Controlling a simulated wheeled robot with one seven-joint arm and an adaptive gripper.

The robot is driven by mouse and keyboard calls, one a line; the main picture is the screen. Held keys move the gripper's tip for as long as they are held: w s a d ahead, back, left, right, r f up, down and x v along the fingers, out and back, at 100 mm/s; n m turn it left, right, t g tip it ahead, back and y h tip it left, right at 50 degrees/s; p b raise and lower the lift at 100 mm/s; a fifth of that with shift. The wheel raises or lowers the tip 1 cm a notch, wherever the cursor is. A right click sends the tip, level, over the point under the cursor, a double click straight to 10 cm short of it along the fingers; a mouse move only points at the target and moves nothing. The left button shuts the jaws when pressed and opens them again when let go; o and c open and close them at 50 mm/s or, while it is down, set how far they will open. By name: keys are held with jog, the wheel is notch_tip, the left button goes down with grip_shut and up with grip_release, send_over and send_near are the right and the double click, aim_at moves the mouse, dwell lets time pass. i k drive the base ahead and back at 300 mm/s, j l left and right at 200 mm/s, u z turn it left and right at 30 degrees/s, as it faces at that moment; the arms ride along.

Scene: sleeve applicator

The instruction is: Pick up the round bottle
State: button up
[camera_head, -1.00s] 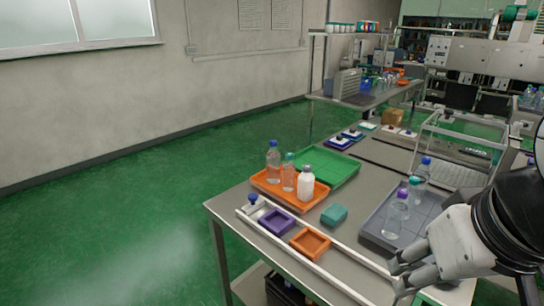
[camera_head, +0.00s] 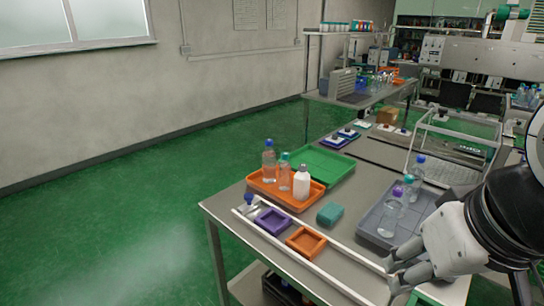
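I cannot tell which bottle is the round one. My gripper (camera_head: 389,275) is at the lower right, near the table's front edge and the grey tray. Its fingers are apart with nothing visible between them.
A green tray (camera_head: 325,166), a teal block (camera_head: 330,214), a purple square dish (camera_head: 273,221) and an orange square dish (camera_head: 306,242) share the table (camera_head: 228,207). White rails run along its front. Open green floor (camera_head: 110,220) lies to the left.

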aim_at(269, 158)
jog(key=i+j+z, duration=0.1)
jog(key=z, duration=0.3)
jog(key=j+z, duration=0.2)
jog(key=z, duration=0.15)
jog(key=i+j+z, duration=0.2)
jog(key=j, duration=0.35)
jog(key=j+z, duration=0.25)
jog(key=j, duration=0.35)
jog(key=i+j+z, duration=0.2)
jog(key=j, duration=0.4)
jog(key=j+z, duration=0.1)
jog(key=j, duration=2.7)
